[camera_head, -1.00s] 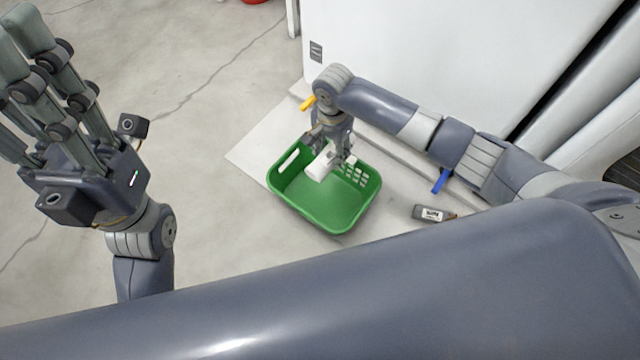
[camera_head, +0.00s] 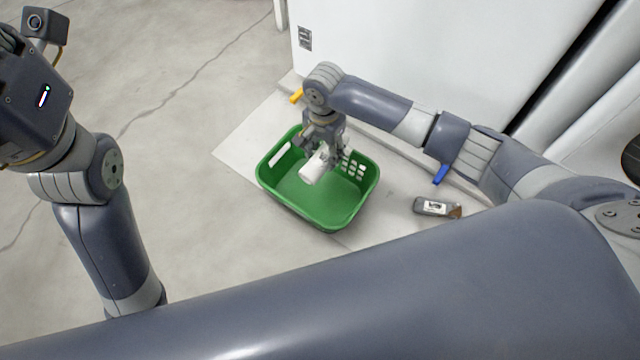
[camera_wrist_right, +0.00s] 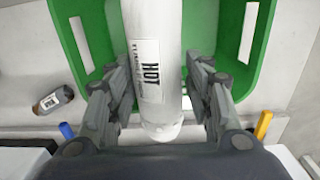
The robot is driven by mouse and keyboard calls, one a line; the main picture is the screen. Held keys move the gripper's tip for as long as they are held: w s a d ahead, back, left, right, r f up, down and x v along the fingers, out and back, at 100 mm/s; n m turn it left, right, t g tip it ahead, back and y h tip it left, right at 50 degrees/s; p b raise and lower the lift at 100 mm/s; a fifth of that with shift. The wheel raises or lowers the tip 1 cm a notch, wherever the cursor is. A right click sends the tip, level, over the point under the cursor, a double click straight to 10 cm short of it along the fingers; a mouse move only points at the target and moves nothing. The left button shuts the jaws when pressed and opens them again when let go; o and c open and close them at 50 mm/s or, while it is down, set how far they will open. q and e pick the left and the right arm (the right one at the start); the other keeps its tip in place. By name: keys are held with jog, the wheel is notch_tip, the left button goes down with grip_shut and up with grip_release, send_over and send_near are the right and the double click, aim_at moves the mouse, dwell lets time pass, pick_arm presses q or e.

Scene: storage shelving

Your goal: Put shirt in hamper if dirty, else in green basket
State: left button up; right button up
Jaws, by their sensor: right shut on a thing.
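My right gripper (camera_head: 322,148) is shut on a white cylindrical bottle (camera_head: 314,168) and holds it over the green basket (camera_head: 345,222). In the right wrist view the bottle (camera_wrist_right: 155,45), with a label reading "HOT", lies between the two fingers (camera_wrist_right: 160,98), and the basket's green wall (camera_wrist_right: 90,50) is behind it. I cannot tell whether the bottle touches the basket floor. The visible basket floor is bare. My left gripper (camera_head: 35,95) is at the upper left, its fingers cut off by the frame. No shirt or hamper is visible.
A dark bottle with a white label (camera_head: 432,207) lies on the floor right of the basket. A blue object (camera_head: 441,174) and a yellow one (camera_head: 296,96) show near my right arm. A white cabinet (camera_head: 400,50) stands behind. The floor at left is clear.

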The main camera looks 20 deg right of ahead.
jog(key=o, duration=1.2)
jog(key=shift+r, duration=0.1)
notch_tip(320, 180, up, 12)
jog(key=shift+f, duration=0.1)
